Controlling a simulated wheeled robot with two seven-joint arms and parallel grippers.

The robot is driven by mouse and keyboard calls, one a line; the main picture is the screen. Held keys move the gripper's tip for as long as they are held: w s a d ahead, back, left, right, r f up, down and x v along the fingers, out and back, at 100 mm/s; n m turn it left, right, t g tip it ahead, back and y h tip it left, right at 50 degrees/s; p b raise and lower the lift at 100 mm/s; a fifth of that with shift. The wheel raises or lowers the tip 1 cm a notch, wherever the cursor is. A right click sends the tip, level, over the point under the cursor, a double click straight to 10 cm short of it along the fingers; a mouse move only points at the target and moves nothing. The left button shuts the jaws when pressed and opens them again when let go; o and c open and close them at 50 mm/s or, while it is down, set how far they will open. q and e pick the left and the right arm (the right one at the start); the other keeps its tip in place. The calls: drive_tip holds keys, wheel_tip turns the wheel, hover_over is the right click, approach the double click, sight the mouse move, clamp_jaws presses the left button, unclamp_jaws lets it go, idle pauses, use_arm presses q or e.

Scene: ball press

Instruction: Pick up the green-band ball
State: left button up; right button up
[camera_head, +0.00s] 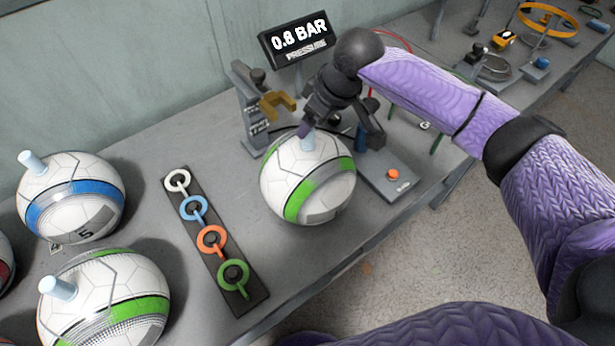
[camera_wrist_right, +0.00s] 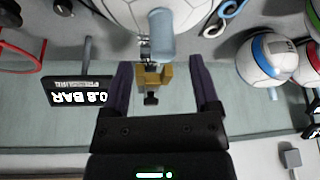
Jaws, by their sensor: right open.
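A white ball with a green band (camera_head: 293,205) sits on the grey bench below my right gripper (camera_head: 312,128). A light-blue peg (camera_head: 308,143) stands up from its top. In the right wrist view, the ball (camera_wrist_right: 120,14) is at the top edge, and its peg (camera_wrist_right: 161,36) points down toward the space between the fingers of my right gripper (camera_wrist_right: 160,62). The fingers are apart and empty; neither visibly touches the peg. A second green-band ball (camera_head: 115,315) with its own peg stands at the lower left. My left gripper is not in view.
A stand with a yellow fork (camera_head: 277,104) is right behind the near ball. The pressure display (camera_head: 299,38) reads 0.8 BAR. A dark strip of coloured rings (camera_head: 211,240) lies left of the ball. A blue-band ball (camera_head: 75,200) stands farther left.

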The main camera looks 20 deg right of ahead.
sight(308, 170)
drive_tip(key=b+x, duration=0.1)
drive_tip(key=x, duration=0.4)
drive_tip(key=shift+s+f+b, duration=0.15)
drive_tip(key=shift+f+b, duration=0.15)
drive_tip(key=shift+b, duration=0.1)
drive_tip(key=shift+r, duration=0.1)
clamp_jaws()
idle(0.8)
